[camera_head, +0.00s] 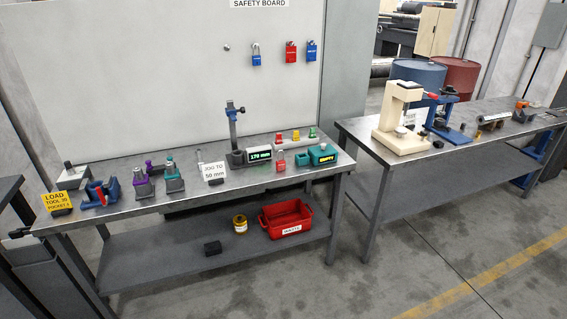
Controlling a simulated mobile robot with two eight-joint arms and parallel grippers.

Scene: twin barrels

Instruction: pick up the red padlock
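A red padlock (291,52) hangs on the white safety board, between two blue padlocks (256,54) (312,51). A second small red item (281,162) with a pale label stands on the near workbench. It looks like a padlock too, but it is too small to be sure. Neither of my grippers shows in the head view.
The near workbench (225,185) holds several tool holders, a height gauge (235,135) with a green display, signs and a teal box (322,154). A red bin (287,218) sits on its lower shelf. A second bench (455,140) stands right; the floor in front is clear.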

